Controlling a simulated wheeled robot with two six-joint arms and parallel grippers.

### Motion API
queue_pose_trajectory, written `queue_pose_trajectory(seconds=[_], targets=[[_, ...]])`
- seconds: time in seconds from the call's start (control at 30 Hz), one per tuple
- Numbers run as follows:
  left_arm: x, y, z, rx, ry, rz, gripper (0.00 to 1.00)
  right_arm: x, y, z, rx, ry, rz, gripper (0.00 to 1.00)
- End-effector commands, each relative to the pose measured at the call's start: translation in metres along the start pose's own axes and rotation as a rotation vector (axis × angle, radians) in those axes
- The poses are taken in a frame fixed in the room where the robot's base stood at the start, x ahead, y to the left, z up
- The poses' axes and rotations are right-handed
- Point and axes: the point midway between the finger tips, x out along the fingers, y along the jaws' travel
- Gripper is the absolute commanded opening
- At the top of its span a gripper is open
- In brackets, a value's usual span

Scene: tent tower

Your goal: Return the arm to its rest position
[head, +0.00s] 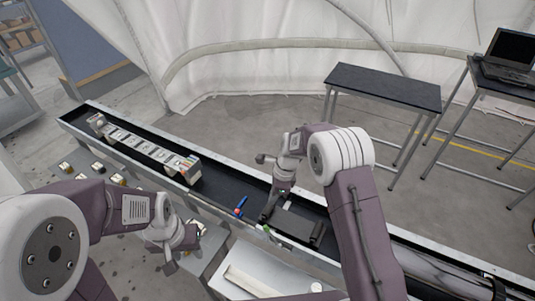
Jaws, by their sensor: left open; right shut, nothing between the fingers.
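My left gripper (171,262) is at the lower left, open, beside the near edge of the long black trough. Its fingers are small in the picture and I see nothing held in them. My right gripper (267,213) points down over the trough (219,187), shut and empty. It is close to a dark grey flat piece (298,226) lying in the trough; I cannot tell whether they touch. Both of my arms reach forward, bent at the joints.
A long white rack (145,149) lies in the trough's left part. A small blue and red item (240,207) is left of my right gripper. A white tray (235,291) is in front. Behind stand a black table (385,85) and a laptop (509,54); the floor between is clear.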

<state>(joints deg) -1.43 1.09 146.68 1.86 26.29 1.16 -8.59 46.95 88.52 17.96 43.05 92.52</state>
Motion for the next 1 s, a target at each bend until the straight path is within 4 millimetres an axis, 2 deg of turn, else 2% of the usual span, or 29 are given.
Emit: queue_pose_trajectory(seconds=[0.13, 0.2, 0.27, 0.33, 0.4, 0.47, 0.57, 0.6, 0.73, 0.8, 0.9, 1.0], targets=[[0.005, 0.0, 0.0, 0.0, 0.0, 0.0, 0.42, 0.005, 0.0, -0.002, 0.002, 0.0, 0.0, 0.0], [0.021, -0.001, 0.002, 0.0, 0.001, 0.0, 0.42, 0.004, -0.01, -0.004, 0.004, -0.01, -0.038, 0.0], [0.042, -0.001, 0.004, 0.0, 0.0, 0.0, 0.42, -0.006, -0.018, -0.007, 0.008, -0.023, -0.092, 0.0], [0.067, -0.001, 0.007, 0.0, 0.0, 0.0, 0.42, -0.013, -0.005, -0.021, 0.013, -0.017, -0.122, 0.0], [0.09, -0.002, 0.009, 0.0, -0.001, 0.0, 0.42, -0.016, 0.02, -0.043, -0.051, 0.013, -0.144, 0.0], [0.108, -0.002, 0.011, 0.0, 0.0, 0.0, 0.42, -0.012, 0.049, -0.064, -0.191, 0.054, -0.152, 0.0], [0.13, -0.003, 0.014, 0.0, 0.0, 0.0, 0.42, 0.003, 0.105, -0.1, -0.548, 0.139, -0.13, 0.0], [0.133, -0.003, 0.014, 0.0, 0.0, 0.0, 0.42, 0.008, 0.127, -0.111, -0.71, 0.169, -0.106, 0.0], [0.127, -0.003, 0.013, 0.0, 0.0, 0.0, 0.42, 0.02, 0.182, -0.134, -1.2, 0.217, 0.006, 0.0], [0.126, -0.003, 0.013, 0.0, 0.001, 0.0, 0.42, 0.028, 0.196, -0.141, -1.402, 0.217, 0.057, 0.0], [0.126, -0.003, 0.013, 0.0, 0.001, 0.0, 0.42, 0.028, 0.191, -0.142, -1.591, 0.233, 0.068, 0.0], [0.126, -0.003, 0.013, 0.0, 0.001, 0.0, 0.42, 0.028, 0.19, -0.141, -1.667, 0.235, 0.074, 0.0]])
